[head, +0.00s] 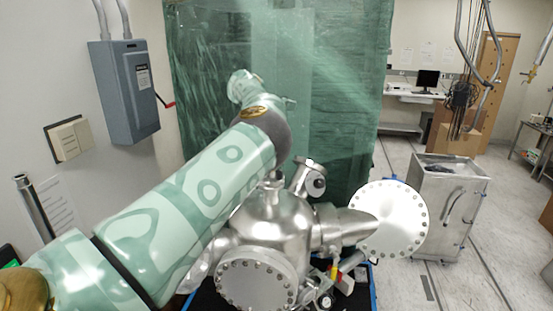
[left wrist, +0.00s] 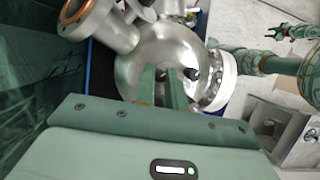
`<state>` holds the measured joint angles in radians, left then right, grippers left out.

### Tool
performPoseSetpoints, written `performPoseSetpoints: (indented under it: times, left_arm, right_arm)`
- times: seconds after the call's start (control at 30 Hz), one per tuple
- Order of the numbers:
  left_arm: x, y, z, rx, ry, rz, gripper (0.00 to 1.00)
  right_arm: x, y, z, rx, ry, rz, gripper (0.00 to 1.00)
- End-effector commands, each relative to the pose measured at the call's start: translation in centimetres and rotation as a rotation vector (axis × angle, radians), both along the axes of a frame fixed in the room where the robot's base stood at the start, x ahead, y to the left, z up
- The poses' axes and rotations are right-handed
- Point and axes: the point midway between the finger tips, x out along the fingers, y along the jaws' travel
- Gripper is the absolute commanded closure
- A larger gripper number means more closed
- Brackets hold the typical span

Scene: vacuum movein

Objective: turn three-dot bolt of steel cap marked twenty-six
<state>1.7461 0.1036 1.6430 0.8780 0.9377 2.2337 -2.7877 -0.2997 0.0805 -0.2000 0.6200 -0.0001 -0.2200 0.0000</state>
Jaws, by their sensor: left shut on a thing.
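A round steel cap (head: 255,281) ringed with bolts closes the near side of the steel vessel (head: 283,218). No number or dots can be read on it. In the left wrist view the bolted rim (left wrist: 218,80) shows at the right side of the round vessel. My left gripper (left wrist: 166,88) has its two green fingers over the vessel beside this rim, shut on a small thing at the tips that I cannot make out. In the head view my left arm hides the fingers. My right gripper (left wrist: 272,33) shows small in the left wrist view; its jaw state is unclear.
A large pale flange disc (head: 393,220) stands to the right of the vessel. A short angled port (head: 309,180) rises on top. A metal cabinet (head: 449,205) stands at right, and a grey switch box (head: 124,90) is on the left wall. Floor at right is partly clear.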

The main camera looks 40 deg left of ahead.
Motion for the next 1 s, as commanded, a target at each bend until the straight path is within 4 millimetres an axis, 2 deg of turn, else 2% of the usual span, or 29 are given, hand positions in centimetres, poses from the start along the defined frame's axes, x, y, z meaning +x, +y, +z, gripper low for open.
performPoseSetpoints:
  times: [0.37,0.4,0.47,1.0]
  left_arm:
    - [0.03,0.04,0.18,0.002,-0.003,-0.003,1.00]
    - [0.02,0.04,0.17,0.002,-0.003,-0.003,0.82]
    - [0.02,0.04,0.15,0.001,-0.002,-0.003,0.65]
    - [-0.05,0.00,-0.05,0.001,0.002,0.026,0.65]
  right_arm:
    - [-0.02,0.02,0.02,0.000,0.000,0.000,0.65]
    - [-0.02,0.03,0.02,0.000,0.000,0.000,0.65]
    - [-0.02,0.03,0.02,0.000,0.000,0.000,0.65]
    - [-0.02,0.05,-0.03,0.001,0.000,0.000,0.65]
